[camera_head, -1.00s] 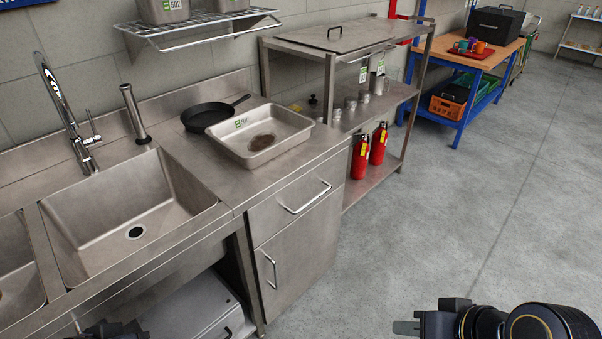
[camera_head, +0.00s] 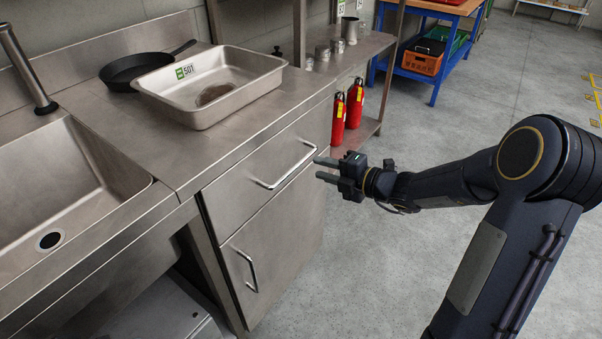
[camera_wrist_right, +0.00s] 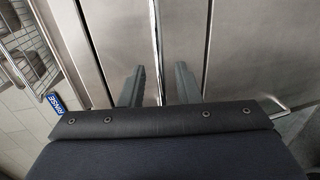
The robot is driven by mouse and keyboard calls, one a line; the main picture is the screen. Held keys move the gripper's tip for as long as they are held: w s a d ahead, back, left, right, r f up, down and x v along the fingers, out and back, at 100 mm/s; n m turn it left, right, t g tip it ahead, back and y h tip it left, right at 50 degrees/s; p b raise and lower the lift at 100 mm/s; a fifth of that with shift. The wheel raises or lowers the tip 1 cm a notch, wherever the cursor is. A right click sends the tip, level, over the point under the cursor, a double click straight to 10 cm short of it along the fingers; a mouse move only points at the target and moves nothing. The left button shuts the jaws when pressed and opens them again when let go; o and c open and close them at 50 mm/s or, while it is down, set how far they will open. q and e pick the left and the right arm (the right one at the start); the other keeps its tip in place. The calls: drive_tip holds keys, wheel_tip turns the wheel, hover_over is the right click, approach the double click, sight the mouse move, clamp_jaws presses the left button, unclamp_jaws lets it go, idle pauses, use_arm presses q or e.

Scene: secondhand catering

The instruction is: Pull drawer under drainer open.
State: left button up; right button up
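The steel drawer (camera_head: 245,170) sits under the worktop at its right end and looks shut. Its bar handle (camera_head: 287,168) runs across the front. My right gripper (camera_head: 317,168) is open and empty, just right of the handle's right end, with its fingers pointing left toward the cabinet. In the right wrist view, its two fingers (camera_wrist_right: 158,84) stand apart before the steel front. A narrow bright strip (camera_wrist_right: 156,35), seemingly the drawer handle, lines up with the gap between them. I see no contact. My left gripper is not in view.
Below the drawer is a cabinet door (camera_head: 275,240) with its own handle (camera_head: 246,270). A steel tray (camera_head: 205,118) and a black pan (camera_head: 135,68) stand on the worktop (camera_head: 150,135). Red extinguishers (camera_head: 355,102) stand behind on a low shelf. The floor in front is clear.

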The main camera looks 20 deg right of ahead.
sight(303, 163)
drive_tip(key=b+x, duration=0.1)
drive_tip(key=x, duration=0.6)
drive_tip(key=shift+w+a+r, duration=0.1)
drive_tip(key=shift+a, duration=0.05)
drive_tip(key=shift+c, duration=0.2)
clamp_jaws()
